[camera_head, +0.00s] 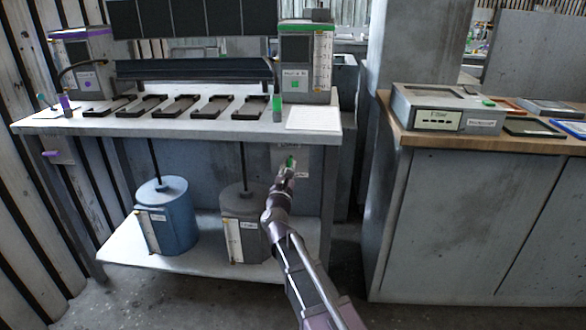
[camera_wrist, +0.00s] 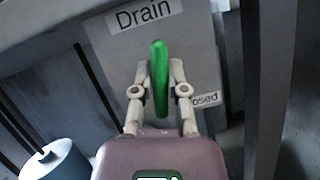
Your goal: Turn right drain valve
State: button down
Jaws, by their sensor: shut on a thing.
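The right drain valve has a green handle (camera_wrist: 159,80), which stands close to upright in the wrist view, in front of a grey plate (camera_wrist: 196,62) labelled "Drain". A second label (camera_wrist: 205,99) at the lower right of the plate is partly hidden and ends in "osed". My gripper (camera_wrist: 160,88) is shut on the green handle, one finger on each side. In the head view the green handle (camera_head: 291,162) shows just past my gripper (camera_head: 287,172), under the right front of the workbench. My gripper hides part of the plate there.
A purple valve handle (camera_head: 51,154) is at the bench's left. A blue drum (camera_head: 166,216) and a grey drum (camera_head: 243,222) stand on the lower shelf (camera_head: 190,262). Bench legs flank the gripper area. A wooden-topped cabinet (camera_head: 440,210) stands to the right, with a floor gap between.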

jog(key=shift+a+n+y, duration=0.1)
jog(key=shift+n+y, duration=0.3)
jog(key=shift+n, duration=0.3)
jog(key=c, duration=0.7)
grip_release()
jog(key=shift+f, duration=0.15)
jog(key=shift+o, duration=0.2)
